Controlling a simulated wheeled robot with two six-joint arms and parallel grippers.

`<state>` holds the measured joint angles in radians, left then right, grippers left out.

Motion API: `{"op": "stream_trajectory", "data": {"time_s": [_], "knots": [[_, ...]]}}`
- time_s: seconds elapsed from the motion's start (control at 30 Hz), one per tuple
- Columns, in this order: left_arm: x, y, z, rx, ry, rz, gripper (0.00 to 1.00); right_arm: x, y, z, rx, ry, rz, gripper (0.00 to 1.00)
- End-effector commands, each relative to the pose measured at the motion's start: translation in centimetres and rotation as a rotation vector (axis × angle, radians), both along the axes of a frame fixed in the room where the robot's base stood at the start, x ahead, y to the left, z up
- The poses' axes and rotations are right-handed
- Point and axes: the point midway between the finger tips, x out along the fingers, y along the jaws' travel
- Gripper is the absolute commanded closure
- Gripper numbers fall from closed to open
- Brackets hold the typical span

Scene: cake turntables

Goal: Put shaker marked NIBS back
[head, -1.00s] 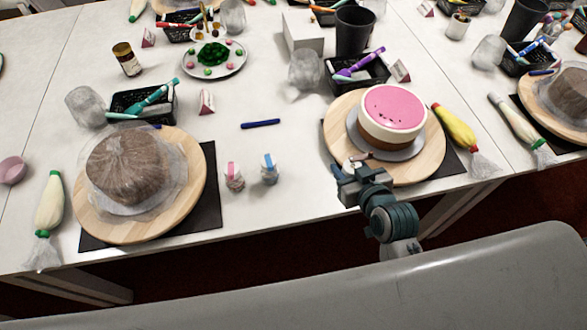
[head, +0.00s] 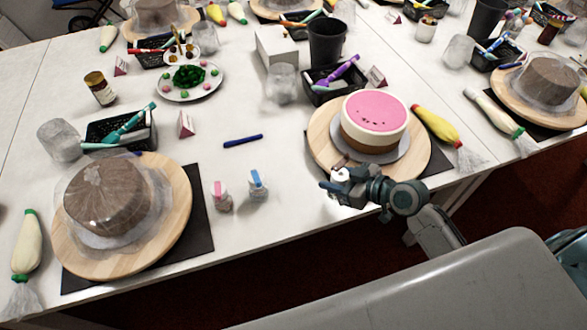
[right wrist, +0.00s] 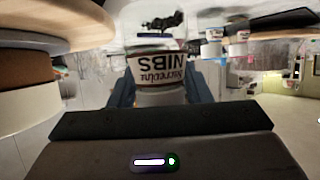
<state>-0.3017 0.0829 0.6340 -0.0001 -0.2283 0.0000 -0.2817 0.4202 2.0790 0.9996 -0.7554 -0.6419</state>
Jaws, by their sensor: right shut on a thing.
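My right gripper (head: 334,183) is at the table's front edge, just in front of the round board (head: 322,140) with the pink-topped cake (head: 375,112). It points left in the head view. It is shut on the shaker marked NIBS (right wrist: 160,68), whose label reads upside down in the right wrist view. In the head view the shaker is small and mostly hidden by the fingers. Two other shakers, one with a pink top (head: 222,198) and one with a blue top (head: 257,187), stand side by side left of the gripper. My left gripper is not in view.
A plastic-wrapped brown cake (head: 105,195) stands on a board at the left. A blue pen (head: 243,140) lies behind the shakers. A yellow piping bag (head: 436,124) lies right of the pink cake. Bare table lies between the blue-topped shaker and the gripper.

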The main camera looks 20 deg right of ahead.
Motion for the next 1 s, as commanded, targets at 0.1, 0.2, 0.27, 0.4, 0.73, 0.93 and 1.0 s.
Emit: {"op": "stream_trajectory", "data": {"time_s": [0.1,0.2,0.27,0.4,0.73,0.93,1.0], "knots": [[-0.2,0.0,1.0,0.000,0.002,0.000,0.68,1.8,1.6,0.3,0.008,-0.002,-0.003,0.84],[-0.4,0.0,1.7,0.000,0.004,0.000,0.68,3.4,2.9,0.1,0.007,-0.001,-0.003,0.84],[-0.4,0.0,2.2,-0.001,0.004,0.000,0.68,4.5,3.8,0.1,0.008,-0.002,-0.003,0.84],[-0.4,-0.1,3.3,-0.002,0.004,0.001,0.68,7.1,5.9,-0.2,0.006,0.001,-0.003,0.84],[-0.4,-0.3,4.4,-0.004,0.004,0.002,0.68,9.8,8.2,-1.4,0.000,0.004,0.000,0.84],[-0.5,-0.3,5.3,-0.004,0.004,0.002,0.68,9.8,8.2,-4.1,0.001,0.005,-0.001,0.84],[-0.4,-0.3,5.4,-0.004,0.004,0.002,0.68,9.8,8.2,-4.5,0.001,0.002,-0.001,0.84]]}}
